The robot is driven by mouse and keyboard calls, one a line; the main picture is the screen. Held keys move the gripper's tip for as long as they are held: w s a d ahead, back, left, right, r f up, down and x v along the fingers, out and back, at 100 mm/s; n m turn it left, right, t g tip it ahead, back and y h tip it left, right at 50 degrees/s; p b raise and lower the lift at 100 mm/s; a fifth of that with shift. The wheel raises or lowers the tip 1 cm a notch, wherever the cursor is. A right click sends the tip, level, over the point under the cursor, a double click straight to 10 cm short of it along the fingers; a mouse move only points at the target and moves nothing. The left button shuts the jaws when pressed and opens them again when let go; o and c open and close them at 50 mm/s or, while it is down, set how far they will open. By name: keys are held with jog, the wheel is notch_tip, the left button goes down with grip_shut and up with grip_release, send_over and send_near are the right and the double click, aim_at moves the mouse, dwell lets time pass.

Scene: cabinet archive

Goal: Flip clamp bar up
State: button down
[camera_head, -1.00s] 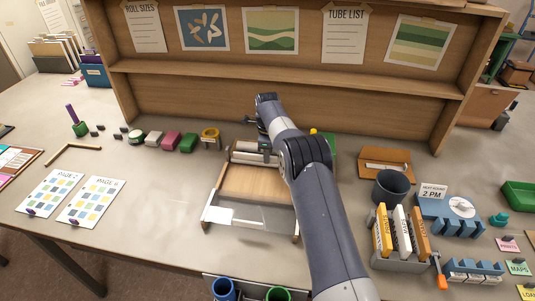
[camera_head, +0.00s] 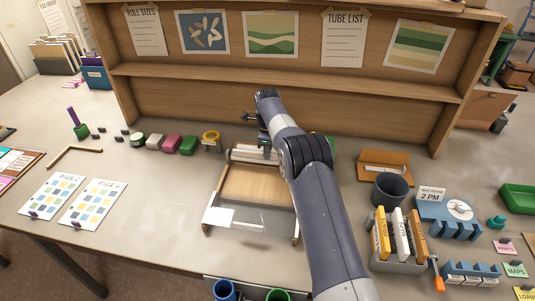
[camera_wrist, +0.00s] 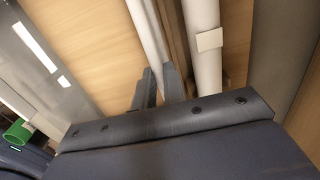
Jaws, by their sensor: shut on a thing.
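The trimmer-like board (camera_head: 252,183) stands mid-table, with a wooden bed and a clear plate (camera_head: 250,219) across its front. A pale bar, the clamp bar (camera_head: 243,150), crosses its back edge, its right part hidden behind my arm. In the wrist view a slim white bar (camera_wrist: 146,28) runs down between my fingertips. My gripper (camera_wrist: 155,88) is shut on this clamp bar; the exact contact is partly hidden by the fingers. A thicker white roll (camera_wrist: 203,48) with a small pale label lies beside it. In the head view my gripper (camera_head: 263,142) is over the back of the board.
A dark cup (camera_head: 389,189) and an upright file rack (camera_head: 400,262) are to the right. The wooden shelf (camera_head: 290,85) rises close behind my arm. Bare table lies left of the board.

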jog(key=shift+w+r, duration=0.1)
jog(key=shift+r, duration=0.35)
jog(key=c, duration=1.8)
grip_release()
jog(key=o, duration=0.3)
jog(key=shift+f, duration=0.1)
notch_tip(320, 180, up, 11)
jog(key=shift+f, duration=0.1)
notch_tip(320, 180, down, 14)
jog(key=shift+r+b, duration=0.1)
jog(key=shift+b, duration=0.8)
